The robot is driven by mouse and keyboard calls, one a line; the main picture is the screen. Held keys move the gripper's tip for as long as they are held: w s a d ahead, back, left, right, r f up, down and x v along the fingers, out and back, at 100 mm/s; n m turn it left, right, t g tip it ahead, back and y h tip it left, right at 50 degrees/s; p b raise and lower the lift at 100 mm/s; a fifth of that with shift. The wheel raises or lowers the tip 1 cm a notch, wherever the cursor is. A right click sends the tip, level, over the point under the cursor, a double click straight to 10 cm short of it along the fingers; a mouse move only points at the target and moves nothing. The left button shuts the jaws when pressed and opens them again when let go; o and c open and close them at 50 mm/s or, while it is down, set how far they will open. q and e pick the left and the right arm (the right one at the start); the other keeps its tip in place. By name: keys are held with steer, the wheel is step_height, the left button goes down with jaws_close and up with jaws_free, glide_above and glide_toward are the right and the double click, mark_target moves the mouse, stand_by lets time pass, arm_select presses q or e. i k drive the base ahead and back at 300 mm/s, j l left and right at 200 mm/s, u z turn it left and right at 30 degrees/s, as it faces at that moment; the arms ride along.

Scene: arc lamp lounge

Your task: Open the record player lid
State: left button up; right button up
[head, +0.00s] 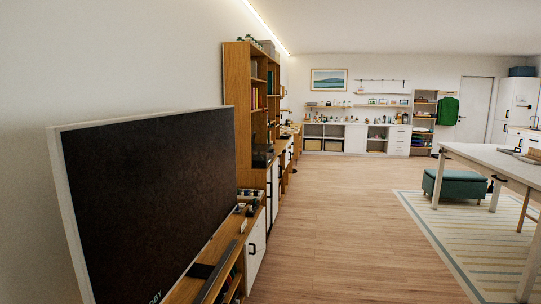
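I cannot make out a record player or its lid for certain in the head view. A dark box (262,155) sits in the wooden shelf unit along the left wall, too small and side-on to tell what it is. Neither of my grippers is in view, so their state does not show.
A large dark screen (150,190) stands close at left on a wooden cabinet (254,250). A tall bookcase (243,100) stands beyond it. A white table (490,160), green ottoman (455,185) and striped rug (470,245) are at right. The middle floor (340,220) is clear.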

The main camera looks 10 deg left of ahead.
mark_target(259, 152)
steer(key=i+z, duration=0.4)
steer(key=i, duration=3.55)
steer(key=i+l+u, duration=0.1)
steer(key=i, duration=0.65)
steer(key=i+l+u, duration=0.1)
steer(key=i, duration=0.7)
